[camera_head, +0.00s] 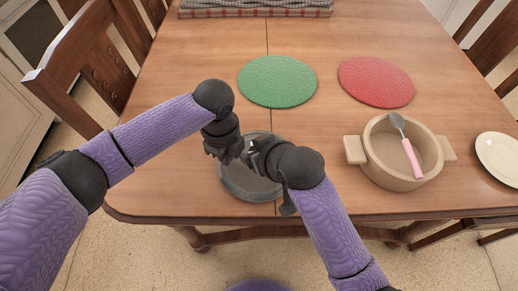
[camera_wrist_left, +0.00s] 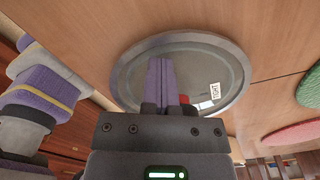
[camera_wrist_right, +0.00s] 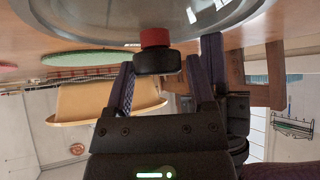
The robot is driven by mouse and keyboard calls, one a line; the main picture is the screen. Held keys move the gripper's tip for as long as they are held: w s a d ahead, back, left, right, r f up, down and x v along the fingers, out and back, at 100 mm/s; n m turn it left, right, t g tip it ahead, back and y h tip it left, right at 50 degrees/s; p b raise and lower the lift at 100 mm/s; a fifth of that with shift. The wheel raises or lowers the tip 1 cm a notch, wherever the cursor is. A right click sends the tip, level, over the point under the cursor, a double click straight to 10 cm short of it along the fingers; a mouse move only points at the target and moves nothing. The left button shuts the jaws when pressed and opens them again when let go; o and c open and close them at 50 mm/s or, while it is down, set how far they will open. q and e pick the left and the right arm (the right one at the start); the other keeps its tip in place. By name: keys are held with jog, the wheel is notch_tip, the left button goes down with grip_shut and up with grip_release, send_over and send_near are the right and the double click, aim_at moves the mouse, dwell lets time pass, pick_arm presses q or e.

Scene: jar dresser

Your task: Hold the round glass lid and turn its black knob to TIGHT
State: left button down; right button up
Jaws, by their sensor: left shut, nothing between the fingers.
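The round glass lid (camera_head: 236,189) with a grey rim lies near the table's front edge; it also shows in the left wrist view (camera_wrist_left: 128,85). A white label reading TIGHT (camera_wrist_left: 215,90) is on it. The black knob (camera_wrist_right: 157,64), with a red collar (camera_wrist_right: 155,37) against the glass, shows in the right wrist view; it is hidden in the head view. My left gripper (camera_wrist_left: 160,62) is shut and empty over the lid. My right gripper (camera_wrist_right: 160,68) is open, its fingers on either side of the knob in the picture; I cannot tell whether they touch it.
A tan pot (camera_head: 374,165) with a pink-handled spoon (camera_head: 411,155) stands right of the lid. A green mat (camera_head: 277,81) and a red mat (camera_head: 376,82) lie behind. A cream plate (camera_head: 499,156) is at the right edge. Table left of the lid is clear.

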jog(key=shift+o, duration=1.3)
jog(key=v, duration=0.7)
jog(key=shift+s+d+r, duration=0.15)
jog(key=shift+s, duration=0.05)
